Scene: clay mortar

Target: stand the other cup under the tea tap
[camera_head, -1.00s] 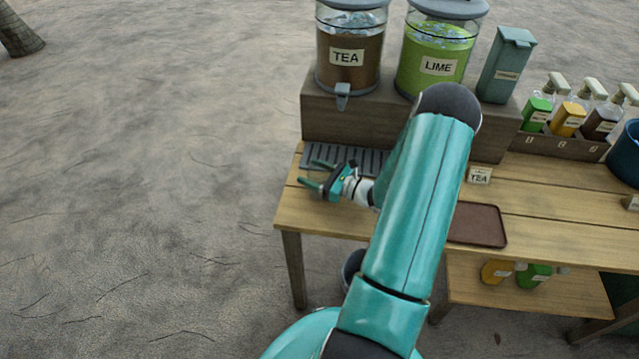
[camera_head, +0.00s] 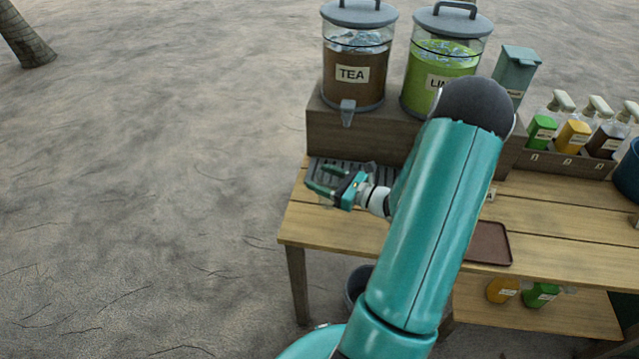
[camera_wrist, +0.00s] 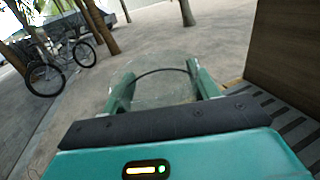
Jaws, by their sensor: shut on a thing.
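A clear cup (camera_wrist: 150,88) stands out in the wrist view between my two green fingers. My gripper (camera_head: 326,180) is shut on it; in the head view the cup is too transparent to make out well. The gripper is over the front left of the grey slatted drip tray (camera_wrist: 272,112), below and in front of the tea tap (camera_head: 347,112). The tap is on the brown tea dispenser (camera_head: 352,90), labelled TEA. I cannot tell whether the cup's base touches the tray.
The lime dispenser (camera_head: 438,65) stands right of the tea on the wooden riser (camera_head: 330,130). My arm hides the middle of the table. A brown tray (camera_head: 490,243) lies at the right front. Syrup bottles (camera_head: 572,135) stand further right. Open ground lies left of the table.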

